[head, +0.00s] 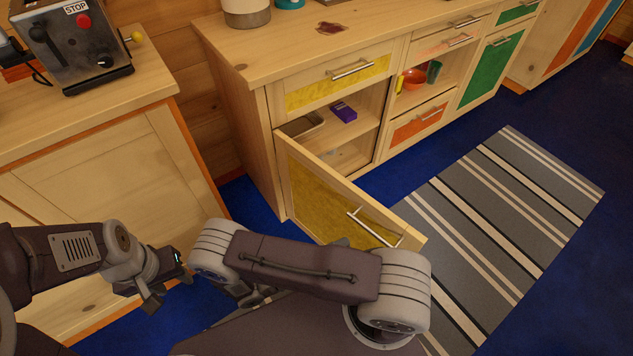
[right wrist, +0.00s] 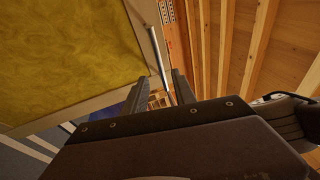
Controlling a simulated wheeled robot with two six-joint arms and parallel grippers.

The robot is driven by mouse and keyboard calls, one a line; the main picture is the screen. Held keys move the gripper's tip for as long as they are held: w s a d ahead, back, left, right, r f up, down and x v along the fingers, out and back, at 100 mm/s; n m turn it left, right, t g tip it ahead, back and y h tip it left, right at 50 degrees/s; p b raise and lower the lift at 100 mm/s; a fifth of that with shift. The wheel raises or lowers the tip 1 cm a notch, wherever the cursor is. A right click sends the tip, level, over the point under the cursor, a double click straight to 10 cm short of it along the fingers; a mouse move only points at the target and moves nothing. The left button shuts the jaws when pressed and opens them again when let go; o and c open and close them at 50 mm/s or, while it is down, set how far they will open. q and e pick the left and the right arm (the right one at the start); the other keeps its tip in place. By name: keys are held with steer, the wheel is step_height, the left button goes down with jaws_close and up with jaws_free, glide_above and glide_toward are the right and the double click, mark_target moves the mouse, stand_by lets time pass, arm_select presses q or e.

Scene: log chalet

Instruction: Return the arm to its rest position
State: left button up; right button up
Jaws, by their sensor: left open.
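My left gripper (head: 170,290) is at the lower left of the head view, open and empty, in front of the wooden cabinet side. My right arm (head: 300,268) is folded across the bottom middle of the head view and hides its own gripper there. In the right wrist view my right gripper (right wrist: 160,78) has its two fingers apart. A metal bar handle (right wrist: 160,60) shows at the gap between them; I cannot tell whether they touch it. The yellow cabinet door (head: 315,195) stands open, its far end close behind my right arm; its yellow panel (right wrist: 70,50) fills the wrist view's left.
The open compartment holds a purple box (head: 343,111) and a tray (head: 302,125). A grey machine (head: 75,45) with a STOP sign stands on the left counter. A striped rug (head: 500,215) lies on the blue floor at the right, with free room around it.

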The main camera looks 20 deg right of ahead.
steer(key=s+d+r+m+g+y, duration=0.1)
steer(key=d+r+m+g+y, duration=0.3)
steer(key=r+m+g+y, duration=0.8)
steer(key=w+a+f+m+t+y, duration=0.35)
steer(key=m+t, duration=0.35)
steer(key=m, duration=0.4)
steer(key=w+a+f+m+t+y, duration=0.2)
steer(key=m+t+y, duration=0.4)
steer(key=m, duration=0.5)
step_height(320, 180, up, 26)
steer(key=m+h+p, duration=0.1)
steer(key=p, duration=2.5)
steer(key=shift+w+a+r+t, duration=0.2)
steer(key=shift+w+t, duration=0.1)
steer(key=shift+t, duration=0.1)
